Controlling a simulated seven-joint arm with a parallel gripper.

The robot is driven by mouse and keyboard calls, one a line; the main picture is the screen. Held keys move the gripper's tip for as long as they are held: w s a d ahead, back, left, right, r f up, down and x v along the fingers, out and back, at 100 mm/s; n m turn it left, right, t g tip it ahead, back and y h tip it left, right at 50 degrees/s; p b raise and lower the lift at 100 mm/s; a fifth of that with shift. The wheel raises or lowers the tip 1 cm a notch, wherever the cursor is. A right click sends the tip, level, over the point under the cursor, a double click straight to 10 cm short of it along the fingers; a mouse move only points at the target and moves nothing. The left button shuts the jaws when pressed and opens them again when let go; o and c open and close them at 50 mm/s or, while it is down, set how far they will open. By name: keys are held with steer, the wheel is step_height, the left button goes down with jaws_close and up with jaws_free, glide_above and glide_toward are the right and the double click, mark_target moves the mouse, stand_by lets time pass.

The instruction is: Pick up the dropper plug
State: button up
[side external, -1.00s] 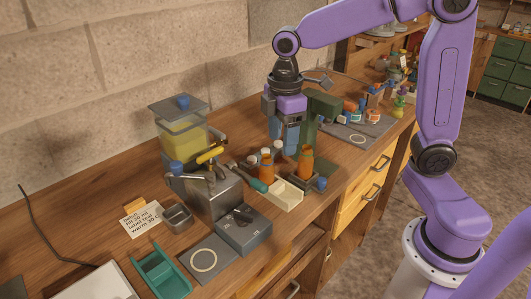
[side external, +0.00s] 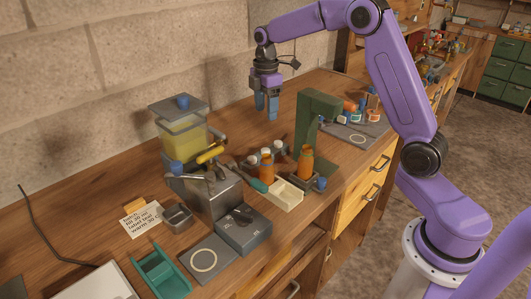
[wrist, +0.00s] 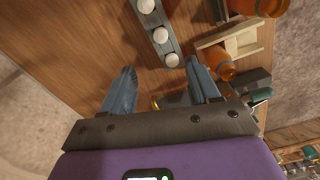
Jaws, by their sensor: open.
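My gripper (side external: 266,114) is open and empty, pointing down in the air above the back of the bench near the wall. In the wrist view its blue fingers (wrist: 160,64) are spread apart. A narrow grey rack with white round-topped pieces (wrist: 160,35) lies just beyond the fingertips in that view; these look like the dropper plugs, but I cannot tell for sure. In the side view, small pale round tops (side external: 280,147) show behind the amber bottles, partly hidden by them.
Two amber bottles (side external: 304,162) stand near a cream tray (side external: 285,195). A green upright stand (side external: 312,120) rises to the right of my gripper. The still with its yellow tank (side external: 183,138) is on the left. Bare wood lies around the back of the bench.

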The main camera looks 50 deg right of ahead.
mark_target(266, 149)
step_height(266, 149, down, 14)
steer(key=shift+r, duration=0.2)
steer(key=c, duration=0.9)
